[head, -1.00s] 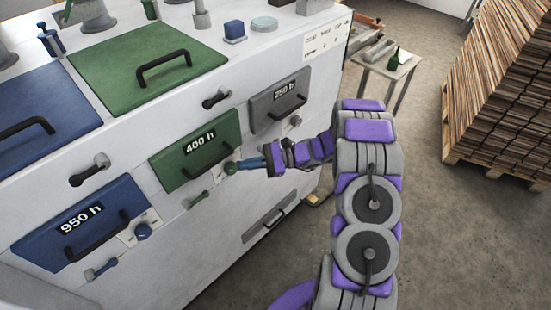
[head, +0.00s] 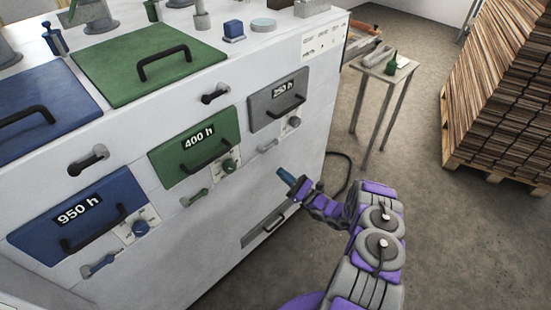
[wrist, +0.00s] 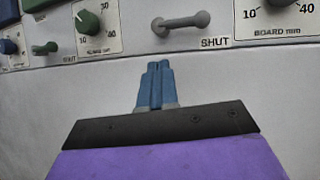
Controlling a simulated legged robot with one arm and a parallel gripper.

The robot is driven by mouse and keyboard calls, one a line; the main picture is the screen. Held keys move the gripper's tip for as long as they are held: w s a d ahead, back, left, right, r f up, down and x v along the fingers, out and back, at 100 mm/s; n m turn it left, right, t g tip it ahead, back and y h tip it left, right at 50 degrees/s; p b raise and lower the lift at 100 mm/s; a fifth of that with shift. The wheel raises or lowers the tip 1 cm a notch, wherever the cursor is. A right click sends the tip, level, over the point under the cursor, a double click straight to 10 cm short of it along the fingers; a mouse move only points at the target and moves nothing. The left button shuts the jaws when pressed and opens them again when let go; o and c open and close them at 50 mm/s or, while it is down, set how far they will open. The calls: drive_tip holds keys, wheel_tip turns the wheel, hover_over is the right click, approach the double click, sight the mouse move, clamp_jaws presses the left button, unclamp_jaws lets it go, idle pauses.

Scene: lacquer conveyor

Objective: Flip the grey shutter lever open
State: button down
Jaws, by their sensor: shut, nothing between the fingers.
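The grey shutter lever (head: 267,146) sits on the machine's front below the grey 250 h panel (head: 280,98). In the wrist view the lever (wrist: 181,23) lies nearly level, its right end slightly higher, above a "SHUT" label (wrist: 215,42). My gripper (head: 284,175) is below and slightly right of the lever in the head view, apart from it. In the wrist view its blue fingers (wrist: 157,66) are together and empty, pointing up at a spot just below the lever's left end.
A green lever (head: 195,198) and green knob (head: 229,166) sit left, under the 400 h panel. A blue lever (head: 99,265) is farther left. A grey knob (head: 294,123) is right of the grey lever. A black-handled drawer (head: 268,228) lies below my gripper.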

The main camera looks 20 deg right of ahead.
sight(268, 146)
drive_tip(key=s+d+f+m+t+h, duration=0.2)
drive_tip(key=d+f+m+t+h, duration=0.1)
drive_tip(key=f+m+t+h, duration=0.1)
drive_tip(key=shift+d+f+h+b, duration=0.2)
drive_tip(key=shift+f+h+b, duration=0.1)
drive_tip(key=shift+f+h, duration=0.25)
drive_tip(key=shift+r, duration=0.1)
drive_tip(key=shift+s+d+r+p+x, duration=0.1)
drive_tip(key=shift+s+r+p+x, duration=0.35)
drive_tip(key=shift+x, duration=1.7)
drive_tip(key=shift+d+r+p+x, duration=0.2)
drive_tip(key=shift+p+x, duration=0.6)
drive_tip(key=shift+x, duration=1.35)
drive_tip(key=shift+s+a+r+p+x, duration=0.1)
drive_tip(key=shift+s+r+p+x, duration=0.3)
drive_tip(key=shift+x, duration=1.75)
drive_tip(key=shift+w, duration=0.15)
drive_tip(key=shift+w+n+y, duration=0.1)
drive_tip(key=shift+n+y, duration=0.25)
drive_tip(key=shift+n, duration=0.05)
